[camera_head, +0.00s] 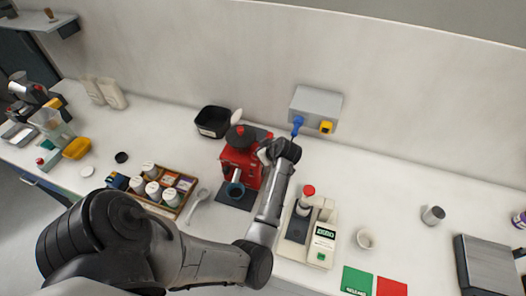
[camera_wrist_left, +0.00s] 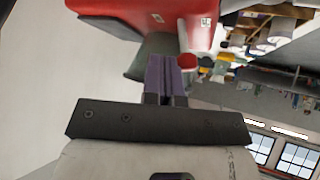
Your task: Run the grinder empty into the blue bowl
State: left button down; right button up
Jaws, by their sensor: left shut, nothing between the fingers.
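The red grinder (camera_head: 238,158) stands against the back of the counter, with a dark round top (camera_head: 240,136). The red grinder body (camera_wrist_left: 150,15) and a small red knob (camera_wrist_left: 187,61) show just beyond the fingertips. I cannot tell whether the fingers touch the grinder. The bowl's contents are not clear.
A grey wall box (camera_head: 316,103) with blue and yellow parts is behind the gripper. A scale-like device (camera_head: 320,245) stands to the right. A wooden tray (camera_head: 148,207) of jars, a spoon (camera_head: 197,201) and a black bin (camera_head: 212,122) are to the left.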

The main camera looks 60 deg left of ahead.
pick_arm(q)
jog(key=shift+r+p, duration=0.4)
jog(key=shift+r, duration=0.25)
jog(key=b+v, duration=0.2)
jog(key=v, duration=1.2)
jog(key=shift+b, duration=0.3)
jog(key=shift+w+a+f, duration=0.1)
